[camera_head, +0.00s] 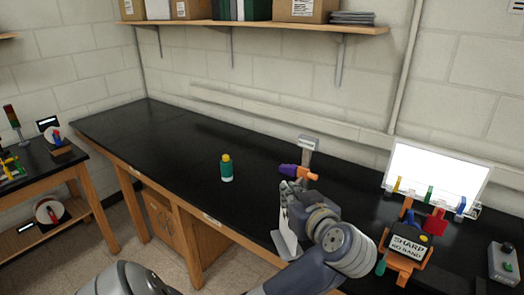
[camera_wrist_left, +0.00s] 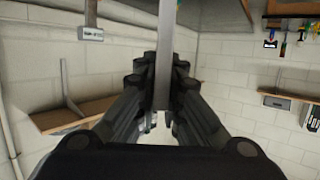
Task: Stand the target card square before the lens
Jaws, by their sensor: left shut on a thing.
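My left gripper (camera_head: 290,190) is over the front part of the black bench, right of centre in the head view. It is shut on a thin pale card (camera_head: 285,238), whose white face hangs below the fingers. In the left wrist view the card (camera_wrist_left: 165,55) shows edge-on as a narrow grey strip between the fingers (camera_wrist_left: 162,95). A purple and orange device (camera_head: 298,172), perhaps the lens unit, is just behind the fingertips. I cannot tell whether the card touches it. Its lower part is hidden by my gripper. My right gripper is not in view.
A green bottle with a yellow cap (camera_head: 226,167) stands left on the bench (camera_head: 165,150). The bench's left part is clear.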

